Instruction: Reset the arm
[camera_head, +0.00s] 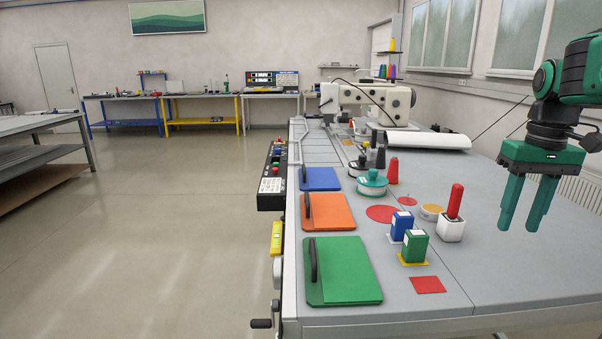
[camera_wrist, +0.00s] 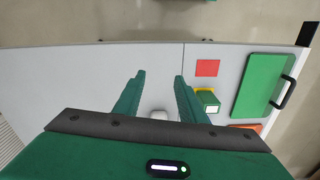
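My gripper (camera_head: 527,204) is at the right of the head view, raised above the right side of the grey worktable (camera_head: 480,285). Its two green fingers point down, with a gap between them and nothing held. In the wrist view the fingers (camera_wrist: 157,85) stand apart over the table.
A green box (camera_head: 414,247) and a blue box (camera_head: 401,226) stand left of the white holder. Green (camera_head: 345,270), orange (camera_head: 328,212) and blue (camera_head: 320,179) panels line the table's left edge. A sewing machine (camera_head: 370,99) stands at the back. The table's front right is clear.

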